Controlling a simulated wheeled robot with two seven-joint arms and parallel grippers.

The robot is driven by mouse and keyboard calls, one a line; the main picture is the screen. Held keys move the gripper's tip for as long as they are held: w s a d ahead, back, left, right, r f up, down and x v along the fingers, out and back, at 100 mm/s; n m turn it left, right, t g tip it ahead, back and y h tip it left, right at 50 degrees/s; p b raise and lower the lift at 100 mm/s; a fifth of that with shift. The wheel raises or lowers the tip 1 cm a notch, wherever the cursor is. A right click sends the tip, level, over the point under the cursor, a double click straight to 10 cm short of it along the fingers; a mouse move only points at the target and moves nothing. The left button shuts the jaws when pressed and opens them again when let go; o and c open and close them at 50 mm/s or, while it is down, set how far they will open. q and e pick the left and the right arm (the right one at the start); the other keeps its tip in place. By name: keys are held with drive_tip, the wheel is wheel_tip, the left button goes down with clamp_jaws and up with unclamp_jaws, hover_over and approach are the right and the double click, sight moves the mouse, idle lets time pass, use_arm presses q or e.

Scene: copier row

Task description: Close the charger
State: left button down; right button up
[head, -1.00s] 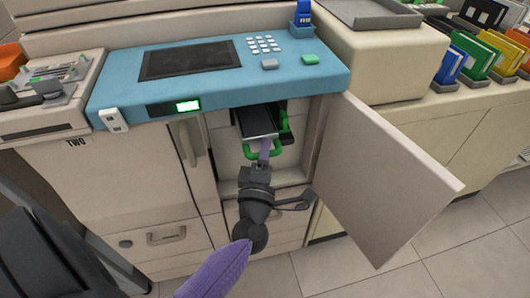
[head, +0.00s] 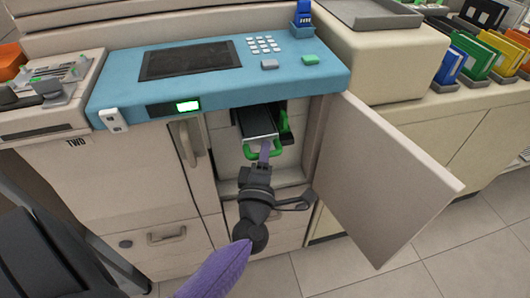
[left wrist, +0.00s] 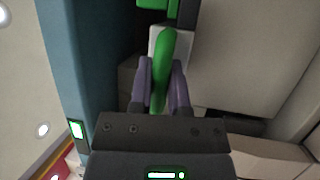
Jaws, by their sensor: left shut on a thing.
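The charger (head: 257,122) is a narrow dark unit with a grey top, sticking out of the open bay in the copier's front. A green loop handle (head: 248,154) is at its front end; in the left wrist view the handle (left wrist: 165,60) runs between the purple fingers. My left gripper (head: 264,150) is shut on this handle, with its arm reaching up from below. The fingers hide part of the handle. The charger's far end is hidden inside the bay. My right gripper is not in view.
The bay's door (head: 385,180) stands wide open to the right of my left arm. A second green part (head: 284,124) sits beside the charger. The blue control panel (head: 215,75) overhangs the bay. Clear floor (head: 370,275) lies in front.

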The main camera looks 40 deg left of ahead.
sight(256, 126)
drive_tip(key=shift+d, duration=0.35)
use_arm(q)
drive_tip(key=w+a, duration=0.2)
drive_tip(key=a, duration=0.1)
drive_tip(key=w+a+b, duration=0.1)
drive_tip(key=w+a, duration=0.2)
drive_tip(key=shift+w+f, duration=0.1)
drive_tip(key=shift+w+a, duration=0.25)
drive_tip(key=shift+a, duration=0.1)
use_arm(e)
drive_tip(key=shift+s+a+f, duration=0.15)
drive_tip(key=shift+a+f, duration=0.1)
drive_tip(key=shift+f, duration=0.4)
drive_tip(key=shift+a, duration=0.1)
use_arm(q)
drive_tip(key=c, duration=0.6)
unclamp_jaws()
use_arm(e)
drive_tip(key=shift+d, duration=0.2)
